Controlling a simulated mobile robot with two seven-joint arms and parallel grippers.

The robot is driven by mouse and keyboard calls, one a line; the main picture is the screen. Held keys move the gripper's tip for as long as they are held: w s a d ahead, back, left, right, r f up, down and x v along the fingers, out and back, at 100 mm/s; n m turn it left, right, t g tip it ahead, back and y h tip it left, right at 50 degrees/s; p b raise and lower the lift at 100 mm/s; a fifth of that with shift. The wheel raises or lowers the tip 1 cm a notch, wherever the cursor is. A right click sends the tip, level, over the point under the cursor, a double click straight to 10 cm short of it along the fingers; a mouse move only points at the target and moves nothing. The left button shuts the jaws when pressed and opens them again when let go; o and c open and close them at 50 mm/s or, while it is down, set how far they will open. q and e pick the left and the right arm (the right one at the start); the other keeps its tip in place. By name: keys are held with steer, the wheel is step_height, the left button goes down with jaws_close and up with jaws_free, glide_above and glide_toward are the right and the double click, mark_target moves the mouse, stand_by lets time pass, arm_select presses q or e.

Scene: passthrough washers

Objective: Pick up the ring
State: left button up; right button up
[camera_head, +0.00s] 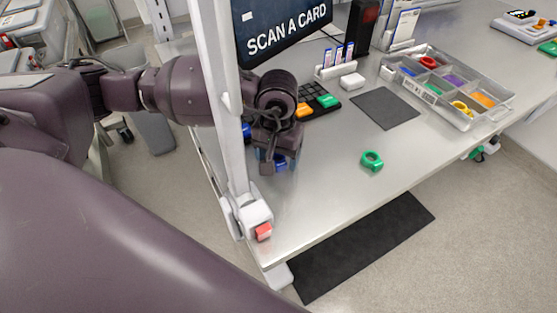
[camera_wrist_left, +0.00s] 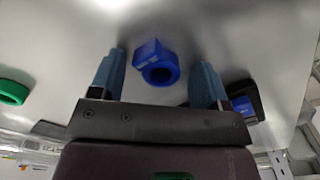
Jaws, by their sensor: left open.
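A blue ring with a block-like tab (camera_wrist_left: 160,65) lies on the table between the fingers of my left gripper (camera_wrist_left: 160,78) in the left wrist view. Bare table shows between the ring and each finger. In the head view the left gripper (camera_head: 277,163) points down at the table's left part, and the ring (camera_head: 281,161) shows only partly, mostly hidden by the fingers. The left gripper is open and holds nothing. A green ring (camera_head: 372,161) lies apart on the table to the right; it also shows at the left edge of the left wrist view (camera_wrist_left: 13,91). My right gripper is not in view.
A white post (camera_head: 230,120) stands close beside the left gripper. Behind are a "SCAN A CARD" screen (camera_head: 285,28) and a keypad (camera_head: 318,102) with coloured keys. A grey mat (camera_head: 384,108) and a sorting tray (camera_head: 462,122) lie right. The table front is mostly clear.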

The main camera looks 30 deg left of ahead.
arm_select(q)
steer(key=c, duration=0.8)
steer(key=shift+c, duration=0.2)
steer(key=shift+r, duration=0.15)
